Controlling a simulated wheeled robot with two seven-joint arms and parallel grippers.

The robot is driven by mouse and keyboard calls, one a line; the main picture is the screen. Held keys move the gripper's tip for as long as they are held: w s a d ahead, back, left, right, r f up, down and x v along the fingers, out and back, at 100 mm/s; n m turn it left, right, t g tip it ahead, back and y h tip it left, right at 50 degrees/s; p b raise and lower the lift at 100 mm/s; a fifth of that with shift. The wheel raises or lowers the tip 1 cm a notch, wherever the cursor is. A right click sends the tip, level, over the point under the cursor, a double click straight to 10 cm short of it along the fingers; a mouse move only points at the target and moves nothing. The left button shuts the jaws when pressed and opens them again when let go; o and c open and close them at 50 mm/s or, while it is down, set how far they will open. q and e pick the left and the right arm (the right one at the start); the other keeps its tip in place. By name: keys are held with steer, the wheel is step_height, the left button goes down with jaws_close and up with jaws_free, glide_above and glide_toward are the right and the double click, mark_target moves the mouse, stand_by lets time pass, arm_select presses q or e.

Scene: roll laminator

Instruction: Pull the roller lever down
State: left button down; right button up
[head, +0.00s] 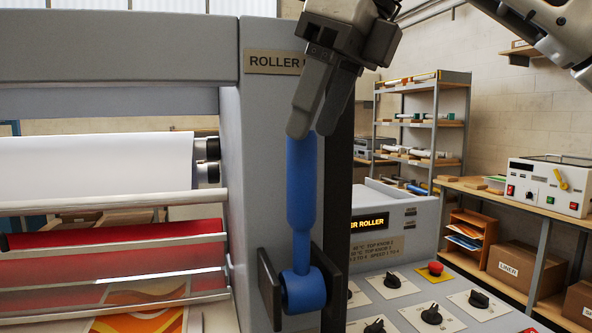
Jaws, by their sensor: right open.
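The blue roller lever (301,185) stands upright on the grey side housing of the laminator (255,150). Its round blue hub (304,290) sits between dark bracket plates at the bottom. My right gripper (312,132) comes down from above with its fingers at the lever's top end, which they partly hide. The fingers are open; I cannot tell whether they touch the lever. A label starting "ROLLER" (272,62) is partly covered by the gripper. My left gripper is not in the head view.
A control panel with black knobs (431,314) and a red button (435,268) lies right of the lever. A dark vertical bar (338,210) stands just right of it. The white roll (95,170) and red roller (115,234) are left. Shelves and a bench stand behind.

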mark_target(296, 170)
steer(key=x, duration=0.7)
